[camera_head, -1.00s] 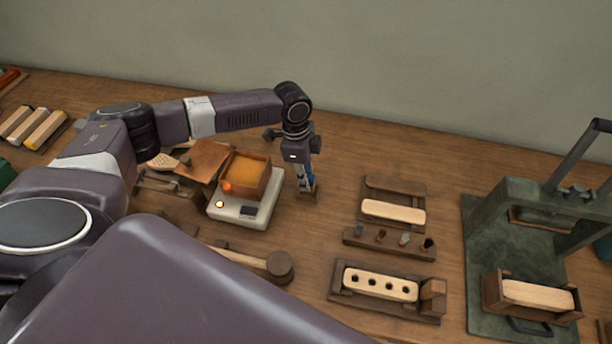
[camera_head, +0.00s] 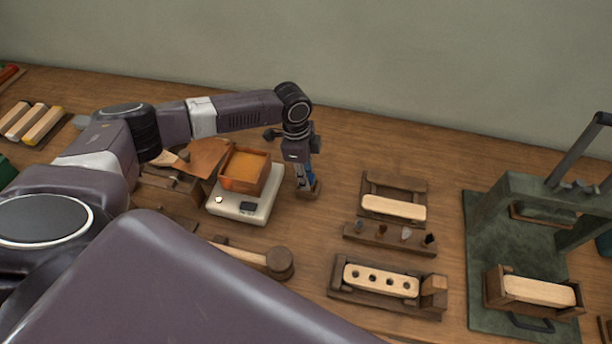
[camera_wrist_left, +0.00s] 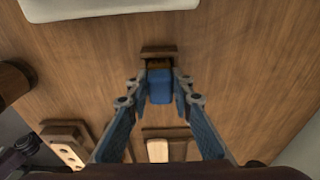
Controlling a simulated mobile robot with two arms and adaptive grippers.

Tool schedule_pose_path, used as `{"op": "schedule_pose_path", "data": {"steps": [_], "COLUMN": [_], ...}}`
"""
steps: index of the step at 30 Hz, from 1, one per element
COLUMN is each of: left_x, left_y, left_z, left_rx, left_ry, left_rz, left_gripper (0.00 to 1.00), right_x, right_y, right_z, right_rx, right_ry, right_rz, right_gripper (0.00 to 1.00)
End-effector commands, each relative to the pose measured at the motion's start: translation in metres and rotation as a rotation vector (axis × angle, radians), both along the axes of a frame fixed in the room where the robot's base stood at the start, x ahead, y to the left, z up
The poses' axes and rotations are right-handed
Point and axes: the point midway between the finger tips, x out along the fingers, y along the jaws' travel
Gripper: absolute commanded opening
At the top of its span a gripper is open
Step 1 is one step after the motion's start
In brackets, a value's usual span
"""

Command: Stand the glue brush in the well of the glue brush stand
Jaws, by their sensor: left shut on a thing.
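My left gripper (camera_head: 303,184) points down at the back of the table, just right of the scale. In the left wrist view its fingers (camera_wrist_left: 167,86) are shut on a blue piece (camera_wrist_left: 160,88), the handle of the glue brush. The small wooden glue brush stand (camera_head: 311,193) is right at the fingertips; it also shows in the left wrist view (camera_wrist_left: 159,50), just beyond the blue handle. The brush's lower end is at the stand, but the well is hidden, so I cannot tell how deep it sits. My right gripper is not in view.
A white scale (camera_head: 240,208) with an open wooden box (camera_head: 245,170) stands close left of the gripper. A mallet (camera_head: 279,263) lies in front. Wooden holders with brush blocks (camera_head: 392,207) and a green press (camera_head: 515,230) stand to the right. Bare table lies between the stand and holders.

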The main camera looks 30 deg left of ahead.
Motion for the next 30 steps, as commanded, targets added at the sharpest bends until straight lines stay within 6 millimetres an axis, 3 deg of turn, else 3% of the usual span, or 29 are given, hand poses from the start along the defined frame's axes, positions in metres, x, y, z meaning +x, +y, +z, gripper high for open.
{"op": "schedule_pose_path", "data": {"steps": [17,18,21,23,29,30], "left_x": [0.0000,0.0001,0.0001,0.0001,0.0001,0.0000], "left_y": [-0.0001,0.0000,0.0001,0.0001,0.0001,0.0002], "left_z": [-0.0063,-0.0061,-0.0062,-0.0062,-0.0062,-0.0062], "left_rx": [0.000,0.000,0.000,0.000,0.000,0.000], "left_ry": [0.000,0.000,0.000,0.000,0.000,0.000], "left_rz": [0.000,0.000,0.000,0.000,0.000,0.000], "left_gripper": [0.02,0.24,0.35,0.41,0.41,0.46], "right_x": [0.0000,0.0000,0.0000,-0.0001,-0.0001,-0.0001], "right_y": [-0.0005,-0.0006,-0.0010,-0.0014,-0.0023,-0.0024], "right_z": [-0.0005,-0.0004,-0.0004,-0.0004,-0.0004,-0.0004], "right_rx": [-0.001,-0.001,-0.001,-0.001,-0.002,-0.003], "right_ry": [0.000,0.000,0.000,0.000,0.001,0.000], "right_rz": [0.000,0.000,0.000,0.000,0.000,0.000], "right_gripper": [0.40,0.40,0.40,0.40,0.40,0.40]}}
